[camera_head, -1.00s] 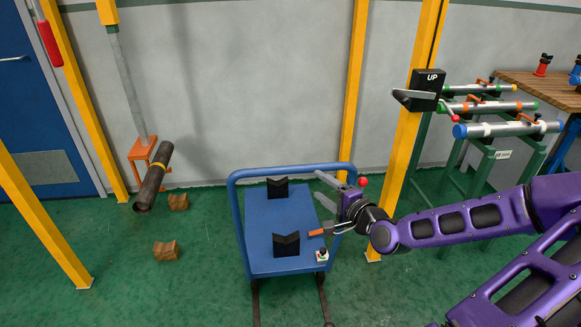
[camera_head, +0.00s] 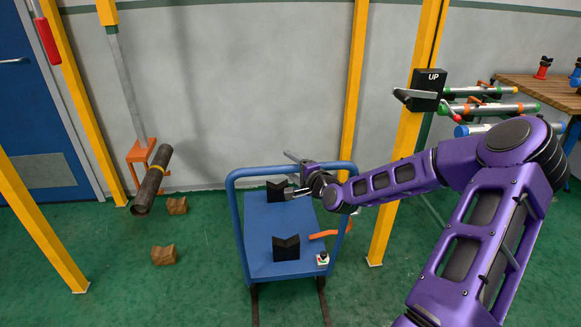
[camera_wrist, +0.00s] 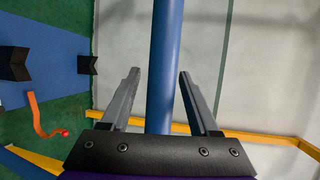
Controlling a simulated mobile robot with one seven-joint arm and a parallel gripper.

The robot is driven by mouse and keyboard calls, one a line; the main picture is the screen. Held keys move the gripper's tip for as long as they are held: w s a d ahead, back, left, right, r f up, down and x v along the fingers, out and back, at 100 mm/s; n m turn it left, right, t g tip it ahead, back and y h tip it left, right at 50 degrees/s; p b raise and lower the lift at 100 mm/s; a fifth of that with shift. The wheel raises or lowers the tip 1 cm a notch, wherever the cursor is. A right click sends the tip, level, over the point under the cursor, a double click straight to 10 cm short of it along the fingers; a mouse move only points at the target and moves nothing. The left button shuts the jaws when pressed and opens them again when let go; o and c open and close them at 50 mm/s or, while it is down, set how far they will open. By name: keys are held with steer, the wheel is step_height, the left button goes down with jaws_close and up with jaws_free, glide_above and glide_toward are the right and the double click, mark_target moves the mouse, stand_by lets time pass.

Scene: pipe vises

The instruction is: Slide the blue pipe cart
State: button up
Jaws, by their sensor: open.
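The blue cart (camera_head: 268,228) stands on the green floor, with a raised blue tube handle (camera_head: 238,172) at its far end. My gripper (camera_head: 291,178) is open at that far end, close to the handle's top bar. In the wrist view the blue handle bar (camera_wrist: 166,50) runs between the two open fingers of my gripper (camera_wrist: 158,76). I cannot tell whether they touch it. An orange lever (camera_head: 323,234) sits at the cart's right side. It also shows in the wrist view (camera_wrist: 37,118), with a red tip.
Two black V-blocks (camera_head: 286,248) sit on the cart deck, beside a small button box (camera_head: 322,259). Dark rails (camera_head: 322,300) run along the floor in front. A yellow post (camera_head: 385,215) stands close right. A dark pipe (camera_head: 152,180) and wooden V-blocks (camera_head: 164,254) are at left.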

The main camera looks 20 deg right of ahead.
jaws_close()
stand_by(0.3)
stand_by(1.2)
